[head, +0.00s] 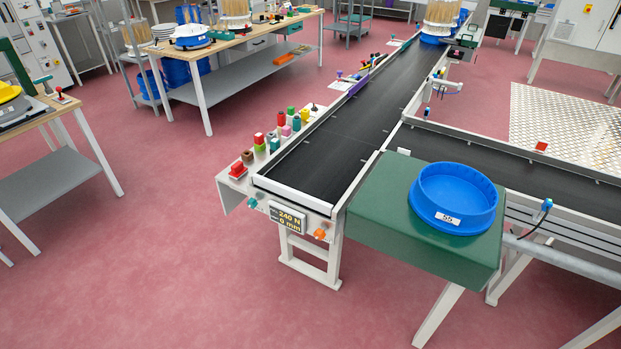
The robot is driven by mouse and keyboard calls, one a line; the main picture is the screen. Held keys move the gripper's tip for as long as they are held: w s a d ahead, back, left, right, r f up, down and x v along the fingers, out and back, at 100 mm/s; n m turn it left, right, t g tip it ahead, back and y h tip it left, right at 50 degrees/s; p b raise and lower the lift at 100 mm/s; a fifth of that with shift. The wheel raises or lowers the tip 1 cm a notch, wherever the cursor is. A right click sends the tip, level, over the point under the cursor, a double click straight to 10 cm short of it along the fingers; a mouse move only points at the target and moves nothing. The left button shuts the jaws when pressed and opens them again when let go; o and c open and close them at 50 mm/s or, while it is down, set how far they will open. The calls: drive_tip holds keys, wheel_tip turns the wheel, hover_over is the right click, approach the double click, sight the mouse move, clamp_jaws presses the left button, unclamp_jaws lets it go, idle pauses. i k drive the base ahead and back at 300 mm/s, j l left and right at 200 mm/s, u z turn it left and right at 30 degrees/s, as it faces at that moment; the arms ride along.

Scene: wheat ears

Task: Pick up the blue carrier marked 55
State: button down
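The blue carrier marked 55 (453,198) is a round, shallow, open tray with a white label on its front side. It looks empty and sits flat on a green block-like stand (385,222) at the right of the head view. Nothing touches it from above. My gripper is not in view.
A black conveyor (345,130) runs away beside the green stand, and another belt (520,178) branches right behind it. Small coloured parts (272,142) line the conveyor's left edge. Another blue carrier (436,30) with wheat stands far back. The red floor (170,250) at front left is clear.

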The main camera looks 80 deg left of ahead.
sight(453, 199)
drive_tip(key=u, duration=1.8)
drive_tip(key=i+l+u, duration=0.25)
drive_tip(key=i+u, duration=0.25)
drive_tip(key=i+l+u, duration=0.45)
drive_tip(key=i, duration=0.15)
drive_tip(key=i+l+u, duration=0.5)
drive_tip(key=l, duration=0.15)
drive_tip(key=k+j, duration=0.05)
